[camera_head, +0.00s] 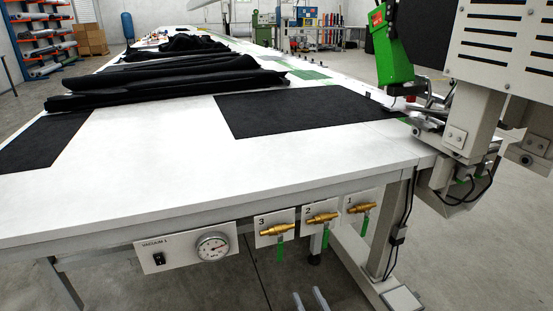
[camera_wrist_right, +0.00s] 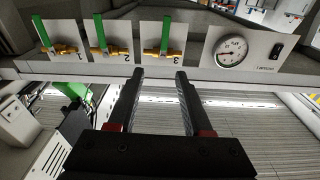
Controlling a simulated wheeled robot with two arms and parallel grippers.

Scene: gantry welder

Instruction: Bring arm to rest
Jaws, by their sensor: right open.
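My right gripper (camera_head: 307,292) shows only as two grey fingertips at the bottom edge of the head view, below the table's front edge. In the right wrist view my right gripper (camera_wrist_right: 159,74) is open, with two parallel fingers apart and nothing between them. It is apart from the valve panels, which appear upside down there. My left gripper is not in view.
Brass valve 3 (camera_head: 277,230), valve 2 (camera_head: 322,218) and valve 1 (camera_head: 359,208) have green handles hanging down. A gauge (camera_head: 212,246) sits left of them. Black fabric (camera_head: 300,110) lies on the white table (camera_head: 150,170). A welder gantry (camera_head: 480,110) stands at right.

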